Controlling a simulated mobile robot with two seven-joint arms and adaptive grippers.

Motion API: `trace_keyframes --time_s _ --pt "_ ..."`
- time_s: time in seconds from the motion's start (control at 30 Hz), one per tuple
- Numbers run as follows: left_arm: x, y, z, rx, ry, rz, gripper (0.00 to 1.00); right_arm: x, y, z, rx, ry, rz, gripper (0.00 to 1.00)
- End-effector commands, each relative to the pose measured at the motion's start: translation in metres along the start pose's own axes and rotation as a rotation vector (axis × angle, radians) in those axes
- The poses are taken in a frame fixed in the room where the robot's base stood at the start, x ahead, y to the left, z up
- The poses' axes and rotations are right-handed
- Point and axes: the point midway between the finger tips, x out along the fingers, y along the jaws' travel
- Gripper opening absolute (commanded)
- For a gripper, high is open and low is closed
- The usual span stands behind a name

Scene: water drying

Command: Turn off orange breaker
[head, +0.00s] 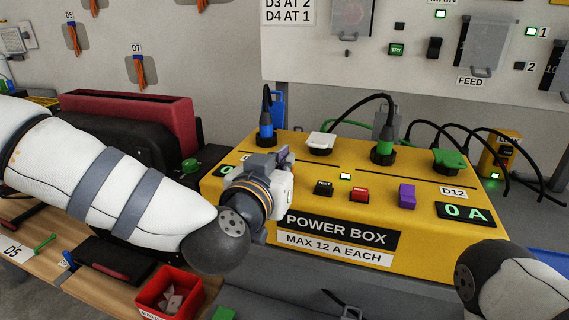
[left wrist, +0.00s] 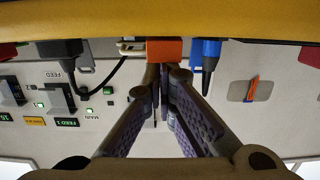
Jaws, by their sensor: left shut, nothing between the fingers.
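The yellow power box (head: 235,180) stands on the bench in the middle of the head view. My left gripper (head: 286,158) is over its left part, with its fingers closed and empty. In the left wrist view the closed fingertips (left wrist: 164,72) are right by an orange block (left wrist: 165,50), which looks like the orange breaker. I cannot tell whether they touch it. In the head view my gripper hides the orange block. A purple breaker (head: 407,195) shows on the box's right part. My right gripper is out of view; only part of that arm shows.
A blue plug (head: 266,130), a white flap (head: 320,142) and green plugs (head: 384,146) stand along the box's back. TEST (head: 324,188) and red (head: 359,195) buttons are right of my gripper. A red bin (head: 167,292) sits at front left. Black cables arch at right.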

Motion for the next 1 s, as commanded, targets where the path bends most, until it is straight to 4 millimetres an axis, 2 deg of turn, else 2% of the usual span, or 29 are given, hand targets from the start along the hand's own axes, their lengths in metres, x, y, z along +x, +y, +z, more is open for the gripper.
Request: trace_keyframes --time_s 0.23,0.3,0.5,0.6,0.77,1.0 --pt "-0.016 -0.003 -0.071 0.015 0.041 -0.001 0.0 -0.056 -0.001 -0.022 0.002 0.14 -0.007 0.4" --pt "-0.033 -0.003 -0.061 0.009 0.023 0.002 0.0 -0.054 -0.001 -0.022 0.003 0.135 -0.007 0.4" --pt "-0.077 -0.003 -0.066 0.008 0.017 0.002 0.0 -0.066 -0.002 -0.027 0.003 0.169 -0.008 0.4" --pt "-0.093 -0.004 -0.069 0.006 0.015 0.001 0.0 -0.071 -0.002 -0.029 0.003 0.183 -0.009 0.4" --pt "-0.105 -0.004 -0.069 0.004 0.012 0.001 0.0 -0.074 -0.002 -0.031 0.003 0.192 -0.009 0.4" --pt "-0.106 -0.004 -0.067 0.003 0.008 0.0 0.0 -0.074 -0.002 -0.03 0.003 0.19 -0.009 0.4"
